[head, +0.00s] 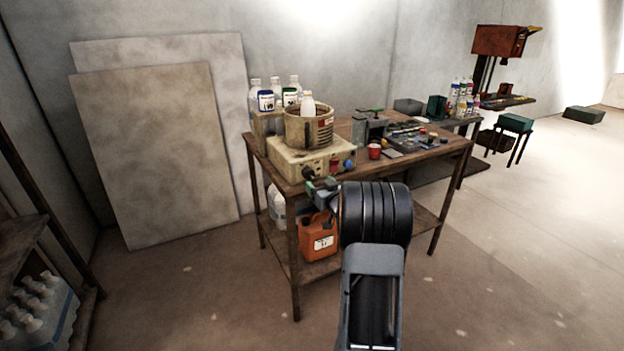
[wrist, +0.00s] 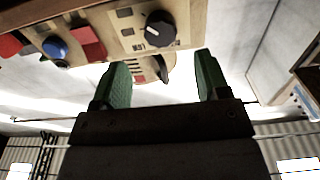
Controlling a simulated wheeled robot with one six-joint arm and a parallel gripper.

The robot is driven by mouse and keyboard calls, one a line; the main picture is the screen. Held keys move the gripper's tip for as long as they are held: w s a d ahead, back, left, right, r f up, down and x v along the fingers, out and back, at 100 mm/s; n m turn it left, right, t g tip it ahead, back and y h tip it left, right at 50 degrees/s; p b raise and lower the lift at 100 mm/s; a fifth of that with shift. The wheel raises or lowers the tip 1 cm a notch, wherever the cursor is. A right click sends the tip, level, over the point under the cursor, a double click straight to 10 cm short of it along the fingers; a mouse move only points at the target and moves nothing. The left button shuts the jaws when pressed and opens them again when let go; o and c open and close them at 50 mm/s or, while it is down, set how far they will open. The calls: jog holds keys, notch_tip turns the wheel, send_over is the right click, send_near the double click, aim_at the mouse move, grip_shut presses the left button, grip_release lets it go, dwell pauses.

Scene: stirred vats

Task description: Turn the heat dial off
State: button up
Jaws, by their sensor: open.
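A cream control box (head: 290,155) on the wooden table carries a black dial (head: 309,173) on its front. In the wrist view the black dial (wrist: 160,29) has a white pointer mark and a printed label plate around it; I cannot read the label. A second dark knob-like part (wrist: 162,70) shows past the panel's edge. My gripper (head: 322,187) is in front of the box's front edge. Its green fingers (wrist: 161,62) are apart with nothing held, and the black dial lies beyond their tips, not between them.
A round vat (head: 308,127) with a white bottle stands on the box. A blue button (wrist: 55,48) and red parts (wrist: 88,41) sit beside the dial. An orange jug (head: 318,238) stands on the lower shelf.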

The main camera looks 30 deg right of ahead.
aim_at(310, 175)
jog(key=shift+w+d, duration=0.2)
jog(key=shift+w, duration=1.25)
jog(key=shift+w+d, duration=0.2)
jog(key=shift+w, duration=1.25)
jog(key=c, duration=0.9)
